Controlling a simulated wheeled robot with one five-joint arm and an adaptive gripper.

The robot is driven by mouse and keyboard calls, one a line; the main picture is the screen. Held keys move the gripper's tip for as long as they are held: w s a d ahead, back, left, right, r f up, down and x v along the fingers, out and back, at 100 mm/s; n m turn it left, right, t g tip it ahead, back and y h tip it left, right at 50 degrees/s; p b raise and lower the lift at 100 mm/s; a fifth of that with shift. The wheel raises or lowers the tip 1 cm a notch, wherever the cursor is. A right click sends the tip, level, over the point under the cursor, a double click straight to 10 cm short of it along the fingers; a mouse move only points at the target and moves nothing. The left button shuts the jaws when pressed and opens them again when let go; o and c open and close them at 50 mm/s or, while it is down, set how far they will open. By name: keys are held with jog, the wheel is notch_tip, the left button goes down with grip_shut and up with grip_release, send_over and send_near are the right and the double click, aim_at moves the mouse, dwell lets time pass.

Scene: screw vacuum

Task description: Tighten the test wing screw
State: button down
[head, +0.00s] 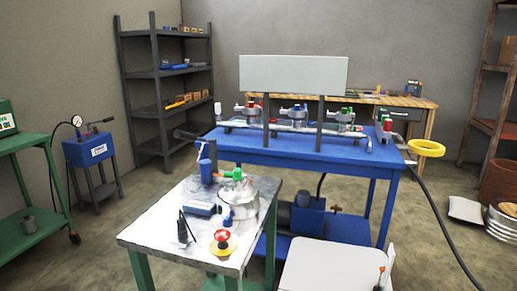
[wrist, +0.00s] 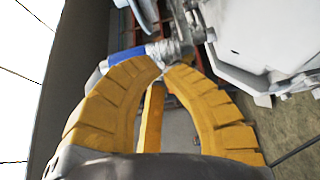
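In the wrist view, the orange segmented fingers of my gripper (wrist: 162,70) curve inward and their tips come close together. A grey metal fitting (wrist: 172,48) and a blue bar-like part (wrist: 127,53) show right at or beyond the tips. I cannot tell whether the tips touch or pinch either one. I cannot make out my gripper in the head view. In the head view, a small blue part (head: 228,215) stands at the metal pot (head: 243,210) on the near steel-topped table. No part can be surely identified as the test wing screw.
The steel-topped table (head: 150,225) also bears a red-and-yellow emergency button (head: 222,240) and a dark handset (head: 183,230). Behind it, a blue bench (head: 345,157) bears a row of fittings under a blank panel (head: 293,75). A yellow ring (head: 426,153) and black hose (head: 450,235) are right.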

jog(key=shift+f+b, duration=0.3)
jog(key=shift+f, duration=0.3)
jog(key=shift+s+b, duration=0.3)
jog(key=shift+b, duration=0.15)
dwell(0.5)
